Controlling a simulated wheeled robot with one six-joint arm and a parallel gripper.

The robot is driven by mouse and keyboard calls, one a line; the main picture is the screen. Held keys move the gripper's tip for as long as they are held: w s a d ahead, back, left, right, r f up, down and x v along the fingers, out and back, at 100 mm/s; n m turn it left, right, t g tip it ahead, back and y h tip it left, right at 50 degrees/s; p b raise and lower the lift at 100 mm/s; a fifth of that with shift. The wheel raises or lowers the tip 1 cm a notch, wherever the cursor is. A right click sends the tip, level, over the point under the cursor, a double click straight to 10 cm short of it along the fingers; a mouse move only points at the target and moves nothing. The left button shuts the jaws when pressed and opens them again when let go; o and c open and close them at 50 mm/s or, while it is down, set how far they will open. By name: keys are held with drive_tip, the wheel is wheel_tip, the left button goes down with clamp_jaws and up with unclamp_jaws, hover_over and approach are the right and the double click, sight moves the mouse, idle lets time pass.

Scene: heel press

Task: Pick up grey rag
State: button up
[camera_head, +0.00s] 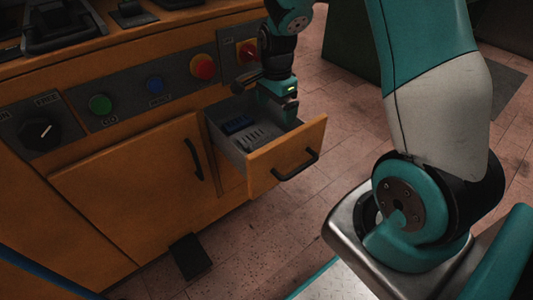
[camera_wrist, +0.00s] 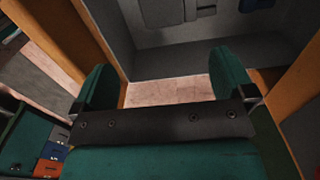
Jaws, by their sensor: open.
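I cannot make out a grey rag for certain in either view. My gripper (camera_head: 287,105) is at the open drawer (camera_head: 226,147), low over its back right side in the head view. In the wrist view my gripper (camera_wrist: 160,90) shows two green fingers spread apart with nothing between them. Pinkish floor shows through the gap, with the grey drawer interior (camera_wrist: 180,62) beyond. Small grey pieces (camera_head: 252,139) and a dark blue piece (camera_head: 236,124) lie in the drawer. The arm and gripper hide part of the drawer.
The orange cabinet (camera_head: 125,190) has a closed door with a black handle (camera_head: 194,160). Above it are a green button (camera_head: 100,104), a blue button (camera_head: 155,85) and red knobs (camera_head: 203,66). A black pedal (camera_head: 190,257) is on the floor.

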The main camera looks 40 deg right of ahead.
wheel_tip(320, 180, down, 12)
drive_tip(key=b, duration=0.4)
drive_tip(key=shift+w+r, duration=0.1)
drive_tip(key=shift+w, duration=0.05)
drive_tip(key=shift+a, duration=0.1)
drive_tip(key=c, duration=1)
